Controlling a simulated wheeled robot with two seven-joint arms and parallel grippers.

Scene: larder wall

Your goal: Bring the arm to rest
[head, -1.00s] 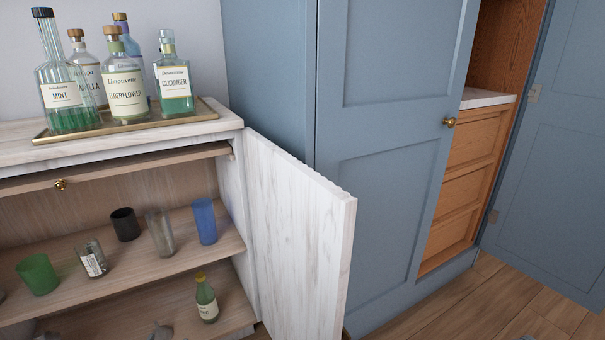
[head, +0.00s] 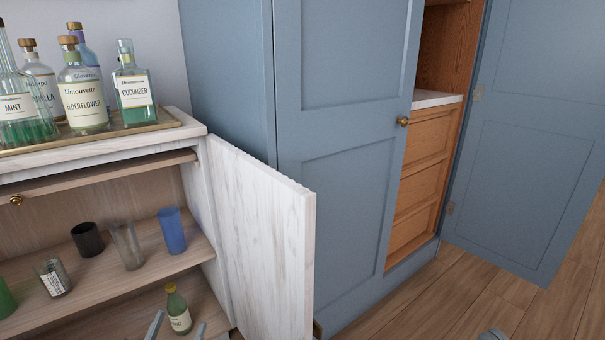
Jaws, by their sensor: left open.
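My left gripper (head: 179,322) shows at the bottom edge, only its two grey fingertips. The rest of the left arm is below the picture. My right gripper is not clearly seen; a small grey rounded piece at the bottom right edge is too cut off to identify.
An open white cabinet door (head: 262,235) stands right of the shelves. Several glasses, including a blue one (head: 172,231), stand on the upper shelf. Bottles stand on a tray (head: 170,122) on top. A blue wardrobe (head: 345,150) stands behind; wooden floor (head: 440,300) is clear at right.

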